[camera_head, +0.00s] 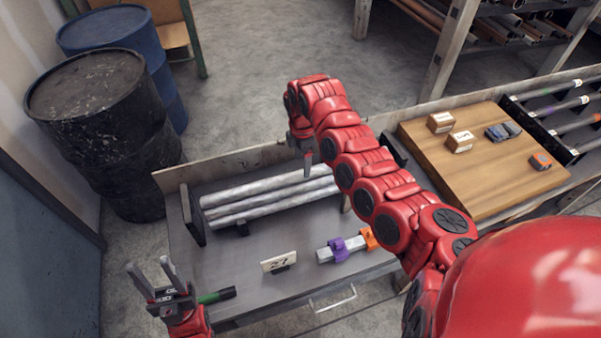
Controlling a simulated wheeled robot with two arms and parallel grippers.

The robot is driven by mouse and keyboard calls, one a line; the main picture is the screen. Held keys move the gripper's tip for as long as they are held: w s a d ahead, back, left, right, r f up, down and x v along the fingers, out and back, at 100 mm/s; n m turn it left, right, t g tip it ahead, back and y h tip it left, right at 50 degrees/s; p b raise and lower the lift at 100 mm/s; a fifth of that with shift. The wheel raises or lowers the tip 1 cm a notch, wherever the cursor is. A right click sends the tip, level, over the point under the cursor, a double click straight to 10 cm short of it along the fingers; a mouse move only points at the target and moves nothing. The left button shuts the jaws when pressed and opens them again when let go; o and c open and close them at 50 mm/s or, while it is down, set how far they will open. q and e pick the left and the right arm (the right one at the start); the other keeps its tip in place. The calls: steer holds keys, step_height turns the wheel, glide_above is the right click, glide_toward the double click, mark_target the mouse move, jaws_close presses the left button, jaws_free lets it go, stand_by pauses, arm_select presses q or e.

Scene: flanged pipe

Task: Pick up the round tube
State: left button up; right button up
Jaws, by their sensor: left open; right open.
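Several long silver round tubes (268,196) lie side by side on the grey metal workbench (225,262), toward its back. A short dark cylinder with a green band (215,296) is beside my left gripper (149,267) at the bench's front left. That gripper is open, with its fingers pointing up and nothing between them. My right gripper (307,160) hangs above the back of the bench, near the right part of the silver tubes. It is open, and I see nothing in it. My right arm hides the tubes' surroundings on the right.
A silver bar with purple and orange clamps (340,248) and a small label stand (279,262) are in front of the tubes. A wooden board (480,180) with small boxes and a rack of banded tubes (565,115) are right. Two drums (105,120) stand left.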

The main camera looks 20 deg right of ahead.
mark_target(301, 172)
steer(key=f, duration=0.1)
steer(key=f+p, duration=0.1)
steer(key=f, duration=0.1)
steer(key=f+p, duration=0.1)
steer(key=shift+a+f, duration=0.25)
steer(key=shift+f, duration=0.05)
steer(key=shift+w+f, duration=0.1)
steer(key=shift+f, duration=0.1)
jaws_close()
stand_by(0.9)
